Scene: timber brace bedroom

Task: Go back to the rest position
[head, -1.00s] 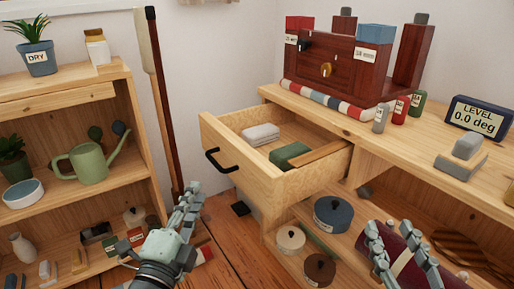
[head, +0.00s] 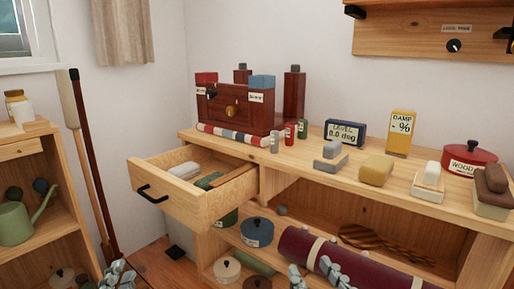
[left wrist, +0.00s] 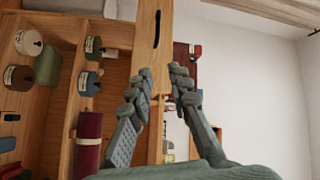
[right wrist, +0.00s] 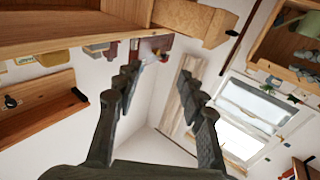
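My left gripper (head: 118,274) shows at the bottom edge of the head view, below the pulled-out drawer (head: 182,205). In the left wrist view my left gripper (left wrist: 158,82) is open and empty, its fingers apart before the drawer front (left wrist: 150,50). My right gripper (head: 318,278) shows at the bottom of the head view, in front of the dark red roll (head: 345,262). In the right wrist view my right gripper (right wrist: 157,78) is open, with nothing between its fingers. Most of both arms is outside the head view.
The drawer juts out from the wooden bench (head: 330,178) and holds a pale block and a green one. A dark red wooden box (head: 240,112), a level display (head: 345,132) and several blocks stand on top. A shelf (head: 40,235) stands left; a broom (head: 85,160) leans between.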

